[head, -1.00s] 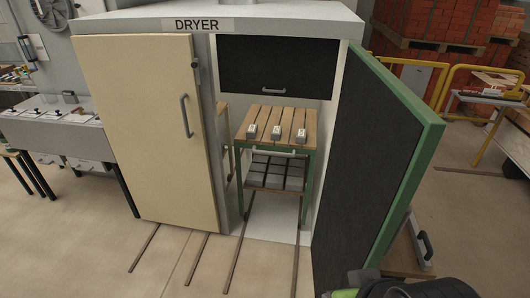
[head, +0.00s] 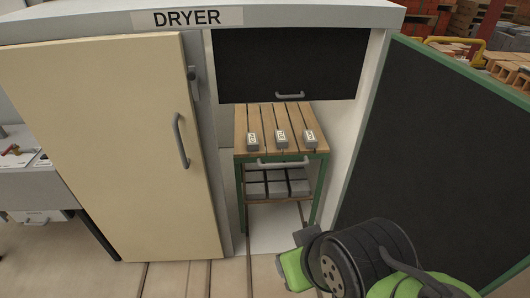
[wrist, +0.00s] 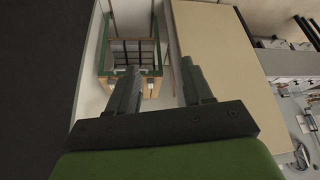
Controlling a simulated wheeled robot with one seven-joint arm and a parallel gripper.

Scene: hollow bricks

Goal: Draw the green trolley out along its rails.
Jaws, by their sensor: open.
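The green trolley (head: 322,175) stands inside the right bay of the dryer, with a slatted wooden top and a lower shelf. Its light bar handle (head: 284,162) runs across the front below the top. Three small grey labelled blocks (head: 282,139) stand on the top, and several grey bricks (head: 277,184) lie on the lower shelf. The rails (head: 249,270) run out over the floor from the bay. My gripper (wrist: 160,78) is open and empty in the wrist view, short of the trolley (wrist: 103,62). In the head view my arm is at the lower right, and the fingertips are hard to make out.
The green-edged dark door (head: 440,150) stands open on the right. The cream door (head: 110,150) on the left is shut. A dark raised panel (head: 290,65) with a handle hangs above the trolley. The floor before the bay is clear left of my arm.

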